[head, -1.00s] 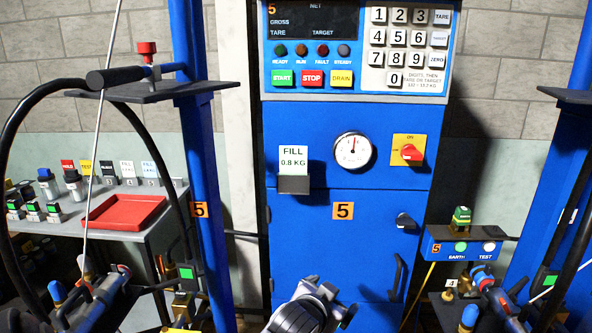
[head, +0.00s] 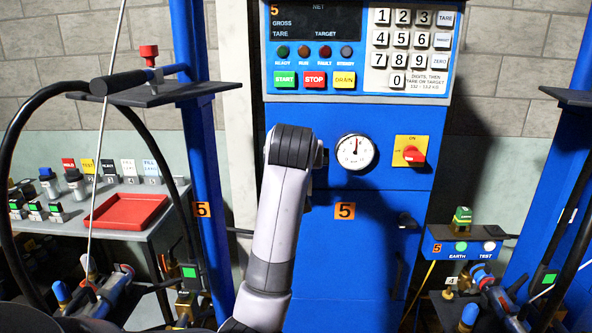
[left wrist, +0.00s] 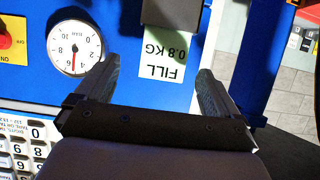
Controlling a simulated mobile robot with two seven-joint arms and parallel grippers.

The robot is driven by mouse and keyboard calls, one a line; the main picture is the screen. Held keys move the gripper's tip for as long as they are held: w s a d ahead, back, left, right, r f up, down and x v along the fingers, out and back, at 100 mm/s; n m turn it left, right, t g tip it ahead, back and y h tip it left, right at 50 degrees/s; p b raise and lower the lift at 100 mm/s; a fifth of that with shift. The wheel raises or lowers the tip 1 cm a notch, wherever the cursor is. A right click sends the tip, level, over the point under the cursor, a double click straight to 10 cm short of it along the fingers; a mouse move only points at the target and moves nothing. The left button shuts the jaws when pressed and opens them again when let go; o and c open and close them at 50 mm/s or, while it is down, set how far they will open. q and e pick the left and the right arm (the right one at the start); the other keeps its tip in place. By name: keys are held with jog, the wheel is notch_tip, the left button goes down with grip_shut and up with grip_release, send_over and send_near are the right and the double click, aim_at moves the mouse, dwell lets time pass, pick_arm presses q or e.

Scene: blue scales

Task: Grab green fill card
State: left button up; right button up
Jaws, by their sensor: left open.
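In the head view my left arm hides the card, the holder and most of the gripper. My right gripper is not in view.
A round gauge (head: 356,152) and a red-and-yellow switch (head: 410,152) are right of my arm on the cabinet. A keypad panel (head: 410,50) is above. A side table (head: 165,212) with a red tray (head: 128,224) and several label cards stands left, behind a blue post (head: 194,140).

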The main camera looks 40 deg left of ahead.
pick_arm(q)
jog(key=x, duration=0.2)
jog(key=p+x, duration=0.1)
jog(key=x, duration=0.2)
jog(key=shift+w+a, duration=0.1)
jog(key=shift+a, duration=0.35)
jog(key=c, duration=1)
